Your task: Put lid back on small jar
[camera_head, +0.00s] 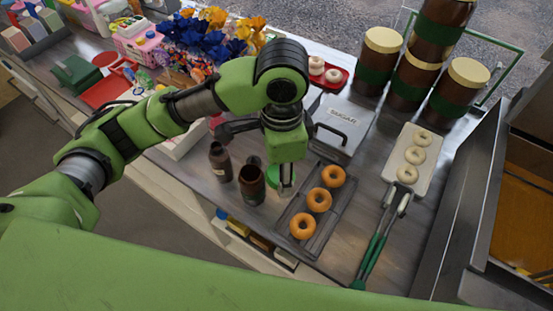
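The small jar (251,187) stands upright on the metal counter, dark brown and uncovered, with its dark inside visible. A green lid (273,178) shows just to the right of the jar, partly behind my gripper. My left gripper (286,192) points down from above, right of the jar, with its fingertips beside or at the lid's right edge. The fingers look close together, but I cannot tell whether they grip the lid. I cannot tell whether the lid rests on the counter. My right gripper is not in view.
A brown bottle (220,163) stands left of the jar. A rack (331,222) with doughnuts (318,200) lies to the right, close to the gripper. Tongs (376,245), a white tray (428,147), a sugar box (342,122) and large jars (414,79) stand farther right and back.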

